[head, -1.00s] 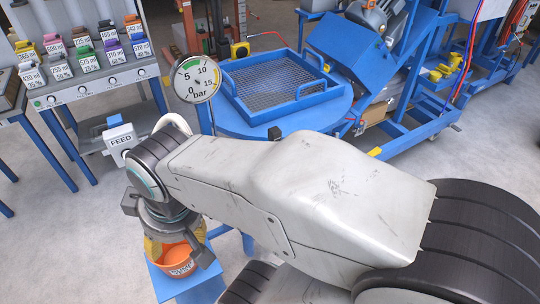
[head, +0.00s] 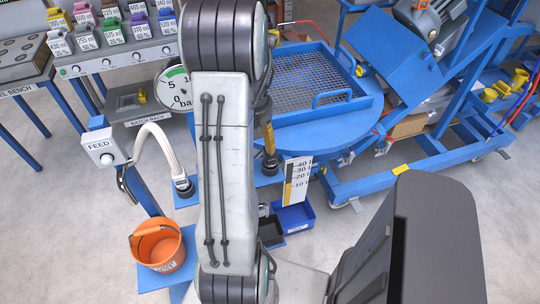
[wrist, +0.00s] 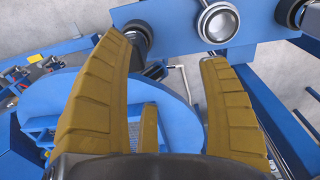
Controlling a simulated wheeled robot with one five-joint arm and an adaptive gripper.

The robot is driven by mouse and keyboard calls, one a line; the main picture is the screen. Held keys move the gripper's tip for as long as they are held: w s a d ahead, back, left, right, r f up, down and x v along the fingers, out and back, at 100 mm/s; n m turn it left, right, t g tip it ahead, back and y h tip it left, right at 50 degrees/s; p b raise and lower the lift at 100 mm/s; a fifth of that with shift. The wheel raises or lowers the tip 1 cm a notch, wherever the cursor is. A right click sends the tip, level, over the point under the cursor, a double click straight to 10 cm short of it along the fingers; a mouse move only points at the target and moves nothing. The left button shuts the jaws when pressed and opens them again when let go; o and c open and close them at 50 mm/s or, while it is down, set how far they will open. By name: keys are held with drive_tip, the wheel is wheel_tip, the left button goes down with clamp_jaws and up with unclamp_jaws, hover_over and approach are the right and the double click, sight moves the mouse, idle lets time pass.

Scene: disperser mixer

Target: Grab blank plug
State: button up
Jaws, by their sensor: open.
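My gripper (wrist: 166,60) is open in the wrist view, its ochre fingers spread with nothing between them. A dark round part (wrist: 288,12) sits at the right on the bar, and another dark part (wrist: 137,36) is partly hidden behind the left finger. I cannot tell which of these is the blank plug. In the head view my gripper (head: 269,150) shows only as an ochre sliver beside my arm, which hides the rest.
A white hose (head: 150,135) curves from the FEED box (head: 100,147) to a dark coupling (head: 184,187). An orange bucket (head: 157,246) stands below. The blue round table (head: 300,138) holds a mesh tray (head: 338,98). A blue bin (head: 294,216) sits on the floor.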

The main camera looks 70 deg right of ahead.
sight(270, 159)
drive_tip(key=shift+m, duration=0.4)
drive_tip(key=s, duration=0.1)
drive_tip(key=s+d+f, duration=0.1)
drive_tip(key=s+f, duration=0.1)
drive_tip(key=shift+s+d, duration=0.2)
drive_tip(key=shift+d, duration=0.2)
drive_tip(key=shift+s+f, duration=0.1)
drive_tip(key=shift+f, duration=0.6)
drive_tip(key=shift+d+f+p, duration=0.1)
drive_tip(key=shift+f+p, duration=0.65)
drive_tip(key=shift+f, duration=2.1)
drive_tip(key=c, duration=1.3)
